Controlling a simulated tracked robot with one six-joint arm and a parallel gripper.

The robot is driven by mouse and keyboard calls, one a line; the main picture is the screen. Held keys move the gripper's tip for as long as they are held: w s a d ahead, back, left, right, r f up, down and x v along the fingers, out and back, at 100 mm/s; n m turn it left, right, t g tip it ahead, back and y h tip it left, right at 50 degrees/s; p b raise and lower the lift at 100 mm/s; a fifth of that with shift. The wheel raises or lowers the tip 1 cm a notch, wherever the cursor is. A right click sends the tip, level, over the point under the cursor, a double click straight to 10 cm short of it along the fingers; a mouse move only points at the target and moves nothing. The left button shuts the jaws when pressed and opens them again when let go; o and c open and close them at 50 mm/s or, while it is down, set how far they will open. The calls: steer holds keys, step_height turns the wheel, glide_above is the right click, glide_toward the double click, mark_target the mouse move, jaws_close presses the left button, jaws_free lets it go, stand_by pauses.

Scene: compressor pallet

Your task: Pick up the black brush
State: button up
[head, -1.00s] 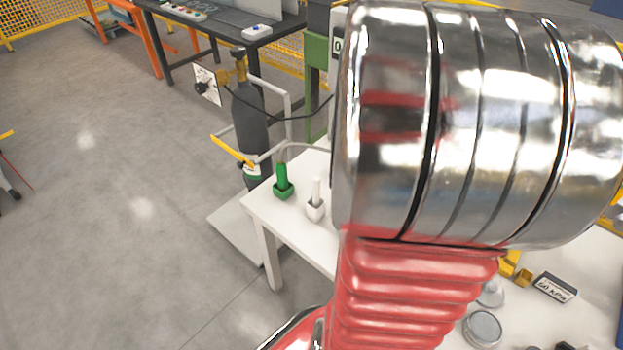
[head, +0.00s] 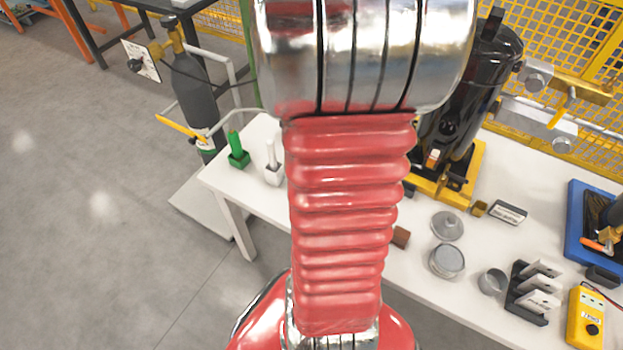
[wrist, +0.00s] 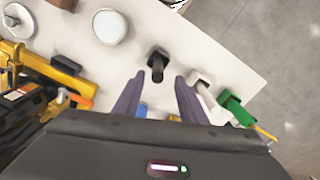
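The black brush (wrist: 157,63) stands on the white table (wrist: 228,62) in the wrist view, its handle pointing toward the camera from a dark square base. My gripper (wrist: 160,77) is open, with one finger on each side of the brush handle in the picture. I cannot tell how far the fingertips are from the handle. A white brush-like item (wrist: 201,88) and a green one (wrist: 236,107) stand to the right; they also show in the head view as the white (head: 272,164) and green (head: 237,150) items. In the head view, my arm hides the black brush and gripper.
A black cylinder on a yellow base (head: 448,180) stands at the table's back. Metal round parts (head: 446,260), a dark rack (head: 527,292), a yellow meter (head: 587,316) and a blue tray (head: 577,222) fill the right. A gas bottle (head: 188,95) stands left of the table.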

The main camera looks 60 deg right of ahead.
steer(key=shift+f, duration=0.15)
steer(key=shift+s+d+f, duration=0.15)
steer(key=shift+f, duration=2.4)
jaws_close()
